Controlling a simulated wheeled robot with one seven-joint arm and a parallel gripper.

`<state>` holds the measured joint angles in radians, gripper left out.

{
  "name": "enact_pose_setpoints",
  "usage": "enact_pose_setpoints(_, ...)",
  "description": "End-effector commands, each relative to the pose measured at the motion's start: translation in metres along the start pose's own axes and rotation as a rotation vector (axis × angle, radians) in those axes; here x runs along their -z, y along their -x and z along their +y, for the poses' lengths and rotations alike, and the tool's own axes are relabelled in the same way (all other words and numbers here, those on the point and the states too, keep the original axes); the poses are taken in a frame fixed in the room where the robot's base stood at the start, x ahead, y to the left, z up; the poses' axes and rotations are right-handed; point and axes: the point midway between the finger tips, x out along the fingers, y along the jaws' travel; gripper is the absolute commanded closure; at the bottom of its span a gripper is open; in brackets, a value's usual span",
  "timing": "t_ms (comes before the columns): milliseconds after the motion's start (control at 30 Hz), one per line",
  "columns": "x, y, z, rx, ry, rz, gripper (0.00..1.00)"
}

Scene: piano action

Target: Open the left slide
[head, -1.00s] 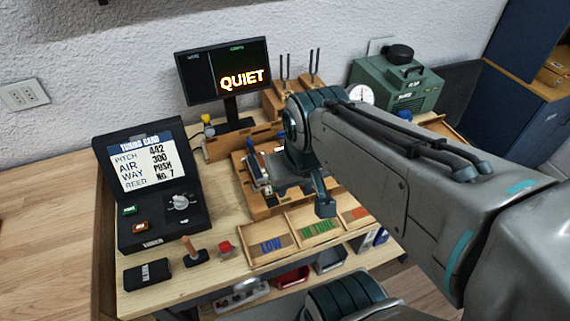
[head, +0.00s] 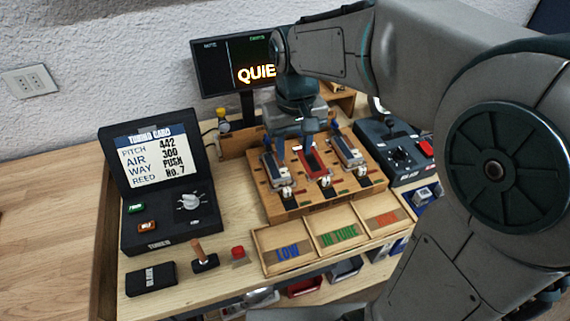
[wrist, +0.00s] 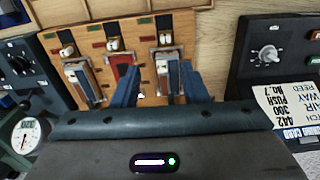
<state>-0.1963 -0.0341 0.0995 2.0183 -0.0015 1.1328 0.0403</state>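A wooden block (head: 322,205) carries three slides side by side. The left slide (head: 272,172) is a grey metal strip with a small white-topped piece at its near end. In the wrist view, turned about, the left slide (wrist: 167,75) is the rightmost. The middle slide (head: 318,165) is red and the right slide (head: 348,152) is grey. My gripper (head: 294,150) is over the block near the left and middle slides. In the wrist view my gripper (wrist: 160,88) has its blue fingers apart, on either side of the left slide's line, with nothing held. Contact cannot be told.
Trays marked LOW (head: 288,250), IN TUNE (head: 338,232) and a third tray (head: 383,217) lie in front of the block. A tuning card case (head: 160,190) stands left. A lever (head: 203,260) and red button (head: 238,253) are nearer. A dark device (head: 400,152) stands right.

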Motion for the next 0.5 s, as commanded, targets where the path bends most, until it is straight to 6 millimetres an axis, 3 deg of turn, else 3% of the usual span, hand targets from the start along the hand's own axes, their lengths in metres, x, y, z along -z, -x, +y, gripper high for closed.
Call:
enact_pose_setpoints(267, 0.013, -0.019, -0.011, 0.004, 0.025, -0.028, 0.6)
enact_pose_setpoints(500, 0.01, -0.064, -0.011, 0.004, 0.025, -0.032, 0.6)
